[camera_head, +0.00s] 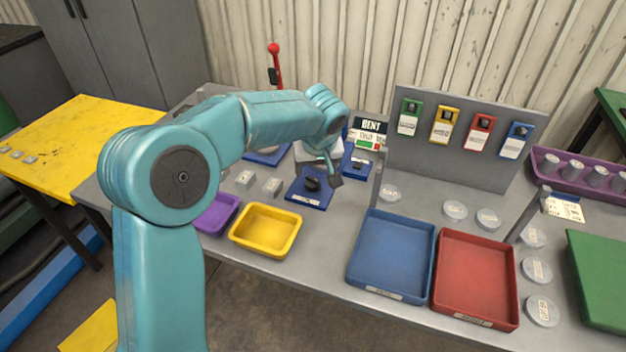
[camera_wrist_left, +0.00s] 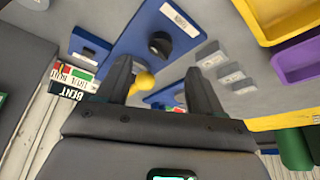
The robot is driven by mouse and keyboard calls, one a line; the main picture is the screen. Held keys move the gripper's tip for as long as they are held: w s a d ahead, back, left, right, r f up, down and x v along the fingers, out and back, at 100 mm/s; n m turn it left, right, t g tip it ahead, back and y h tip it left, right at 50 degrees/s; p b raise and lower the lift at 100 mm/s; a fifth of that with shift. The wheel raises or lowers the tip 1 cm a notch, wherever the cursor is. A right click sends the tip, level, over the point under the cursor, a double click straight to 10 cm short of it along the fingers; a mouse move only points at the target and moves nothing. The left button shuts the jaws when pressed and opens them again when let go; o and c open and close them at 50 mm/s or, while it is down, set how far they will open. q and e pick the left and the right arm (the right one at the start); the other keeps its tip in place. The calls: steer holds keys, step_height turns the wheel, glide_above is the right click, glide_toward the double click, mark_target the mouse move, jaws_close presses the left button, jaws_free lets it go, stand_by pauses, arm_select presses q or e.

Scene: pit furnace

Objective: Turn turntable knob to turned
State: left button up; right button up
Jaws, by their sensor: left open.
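A black knob (camera_head: 312,184) sits on a blue plate (camera_head: 299,197) with a white label, on the grey bench; I take it for the turntable knob. In the left wrist view the black knob (camera_wrist_left: 159,44) stands on its blue plate (camera_wrist_left: 140,30), beyond my fingertips. My left gripper (camera_head: 333,172) is just above and to the right of the knob in the head view, its fingers apart. In the left wrist view the gripper (camera_wrist_left: 160,75) is open, and I see no contact with the knob. My right gripper is not in view.
A yellow tray (camera_head: 266,230) and a purple tray (camera_head: 216,213) lie in front. Blue (camera_head: 391,255) and red (camera_head: 475,278) trays stand right. Small grey blocks (camera_head: 271,187) lie left of the knob. A red lever (camera_head: 274,62) stands behind.

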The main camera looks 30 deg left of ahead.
mark_target(312, 181)
arm_select(q)
steer(key=x, duration=0.8)
steer(key=c, duration=1.1)
steer(key=shift+o, duration=0.2)
steer(key=shift+s+a+m+h, duration=0.1)
steer(key=shift+m+h, duration=0.2)
steer(key=shift+m, duration=0.5)
steer(key=shift+m+t, duration=0.3)
steer(key=shift+m, duration=0.4)
steer(key=shift+h, duration=0.3)
